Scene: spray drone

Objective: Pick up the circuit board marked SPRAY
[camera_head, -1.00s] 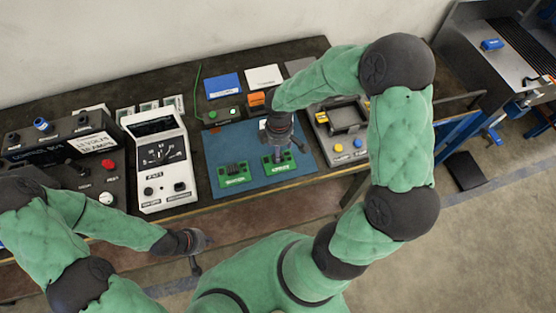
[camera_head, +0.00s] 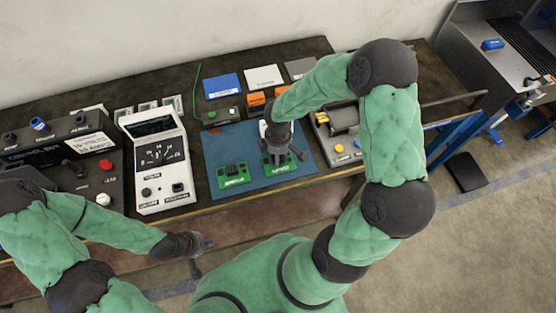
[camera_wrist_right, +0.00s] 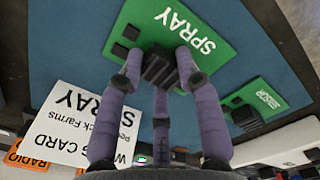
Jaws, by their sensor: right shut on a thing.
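The green board marked SPRAY (camera_wrist_right: 185,40) fills the top of the right wrist view. In the head view it (camera_head: 282,172) lies over the right part of the blue mat (camera_head: 255,180), partly hidden by my gripper. My right gripper (camera_head: 280,157) points down at it from above. In the wrist view its purple fingers (camera_wrist_right: 160,80) are shut on the board's black block. I cannot tell whether the board is clear of the mat. My left gripper (camera_head: 205,243) hangs in front of the bench, away from the boards, and its fingers are too small to read.
A second green board, marked SENSOR (camera_wrist_right: 252,104), lies beside it on the mat, also in the head view (camera_head: 233,174). A white card with SPRAY on it (camera_wrist_right: 75,125) is near the fingers. A white meter (camera_head: 160,190) stands left, a grey box with buttons (camera_head: 350,150) right.

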